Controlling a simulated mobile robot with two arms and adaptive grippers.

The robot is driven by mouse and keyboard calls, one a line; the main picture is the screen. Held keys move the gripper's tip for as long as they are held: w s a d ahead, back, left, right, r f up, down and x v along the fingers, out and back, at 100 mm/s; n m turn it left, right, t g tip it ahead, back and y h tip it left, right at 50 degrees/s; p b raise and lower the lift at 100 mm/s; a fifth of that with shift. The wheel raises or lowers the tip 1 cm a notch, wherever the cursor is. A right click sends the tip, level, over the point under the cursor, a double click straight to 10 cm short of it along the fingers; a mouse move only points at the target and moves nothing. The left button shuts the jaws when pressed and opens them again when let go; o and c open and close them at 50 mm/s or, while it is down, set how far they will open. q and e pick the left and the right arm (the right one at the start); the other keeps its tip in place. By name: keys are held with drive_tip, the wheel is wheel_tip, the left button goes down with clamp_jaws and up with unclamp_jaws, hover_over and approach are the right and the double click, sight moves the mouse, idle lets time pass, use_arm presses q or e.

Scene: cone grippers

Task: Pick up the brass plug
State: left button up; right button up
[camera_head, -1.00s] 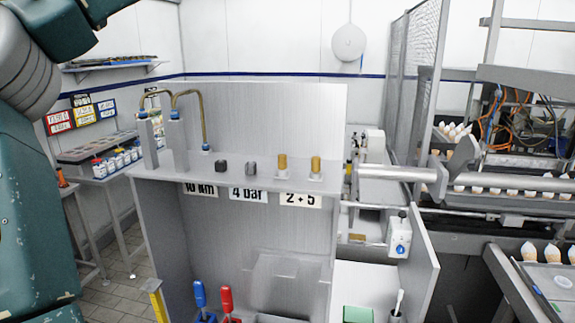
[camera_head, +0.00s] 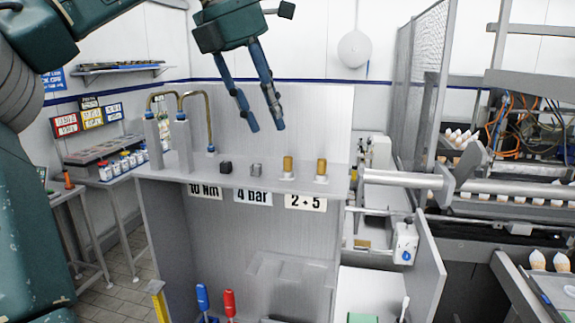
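Two brass plugs stand upright on small light bases on the grey shelf (camera_head: 205,176), above the "2 + 5" label. One is the left brass plug (camera_head: 288,164), the other the right brass plug (camera_head: 321,167). My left gripper (camera_head: 266,128) hangs from the top of the view with its blue fingers pointing down. The fingers are apart with nothing between them. It appears above the shelf, left of the plugs and not touching them. My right gripper is not in view.
A black cube (camera_head: 225,168) and a grey cube (camera_head: 256,170) sit on the shelf left of the plugs. Bent brass pipes (camera_head: 209,120) rise at its left end. A metal bar (camera_head: 400,178) juts out at the right. Blue (camera_head: 203,297) and red (camera_head: 229,303) handles stand below.

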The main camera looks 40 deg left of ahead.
sight(285, 158)
use_arm(q)
drive_tip(key=p+x, duration=0.1)
drive_tip(key=x, duration=0.4)
drive_tip(key=shift+w+r, duration=0.1)
drive_tip(key=shift+w, duration=0.05)
drive_tip(key=p+x, duration=0.1)
drive_tip(key=x, duration=0.2)
drive_tip(key=shift+d, duration=0.1)
drive_tip(key=shift+w+f, duration=0.25)
drive_tip(key=shift+f, duration=0.35)
drive_tip(key=shift+s+r, duration=0.1)
drive_tip(key=shift+s, duration=0.05)
drive_tip(key=c, duration=0.9)
